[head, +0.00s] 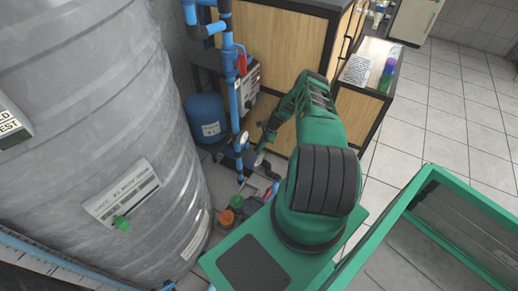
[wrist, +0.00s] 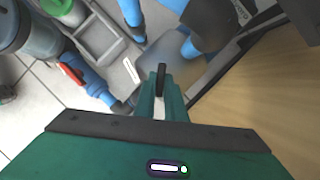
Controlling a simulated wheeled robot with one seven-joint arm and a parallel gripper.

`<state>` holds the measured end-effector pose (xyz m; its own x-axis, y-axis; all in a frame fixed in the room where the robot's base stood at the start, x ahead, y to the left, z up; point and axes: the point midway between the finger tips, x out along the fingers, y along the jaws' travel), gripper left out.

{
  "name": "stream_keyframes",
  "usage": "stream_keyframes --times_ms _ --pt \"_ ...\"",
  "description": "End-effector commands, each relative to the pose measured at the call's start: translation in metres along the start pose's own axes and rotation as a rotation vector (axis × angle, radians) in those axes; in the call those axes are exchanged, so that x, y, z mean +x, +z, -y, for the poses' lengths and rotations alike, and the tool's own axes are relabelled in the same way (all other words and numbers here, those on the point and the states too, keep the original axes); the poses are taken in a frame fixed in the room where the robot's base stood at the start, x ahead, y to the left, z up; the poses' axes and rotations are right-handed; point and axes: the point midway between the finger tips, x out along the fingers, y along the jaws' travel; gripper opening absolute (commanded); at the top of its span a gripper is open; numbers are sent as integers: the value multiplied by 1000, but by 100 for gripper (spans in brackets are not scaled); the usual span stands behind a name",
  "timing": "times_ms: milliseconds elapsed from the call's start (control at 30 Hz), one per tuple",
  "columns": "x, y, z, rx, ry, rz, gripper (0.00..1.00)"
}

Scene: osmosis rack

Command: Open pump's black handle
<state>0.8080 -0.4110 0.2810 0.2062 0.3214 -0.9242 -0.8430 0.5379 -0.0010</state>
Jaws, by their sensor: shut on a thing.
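My gripper (wrist: 161,98) shows in the wrist view with its two green fingers close together on a thin upright black handle (wrist: 161,77). The handle stands between the fingertips, and its lower part is hidden by them. In the head view my gripper (head: 262,146) is low beside the blue pipework, in front of the wooden cabinet. The black handle cannot be made out clearly there. The pump itself is hard to tell apart from the dark parts around it.
A large grey tank (head: 95,130) fills the left. A blue vessel (head: 206,118), a vertical blue pipe (head: 232,95) and a wooden cabinet (head: 262,45) crowd the gripper. A red valve handle (wrist: 70,73) is at left in the wrist view. Tiled floor (head: 440,120) is clear at right.

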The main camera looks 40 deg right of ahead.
Motion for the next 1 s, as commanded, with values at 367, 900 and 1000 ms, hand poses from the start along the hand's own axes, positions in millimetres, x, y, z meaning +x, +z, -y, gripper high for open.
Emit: stream_keyframes --times_ms 367,900,1000 --pt "2 1 -3 1 6 3 29" --pt "-39 6 3 -2 6 1 29" --pt "-52 8 4 -3 8 1 29"
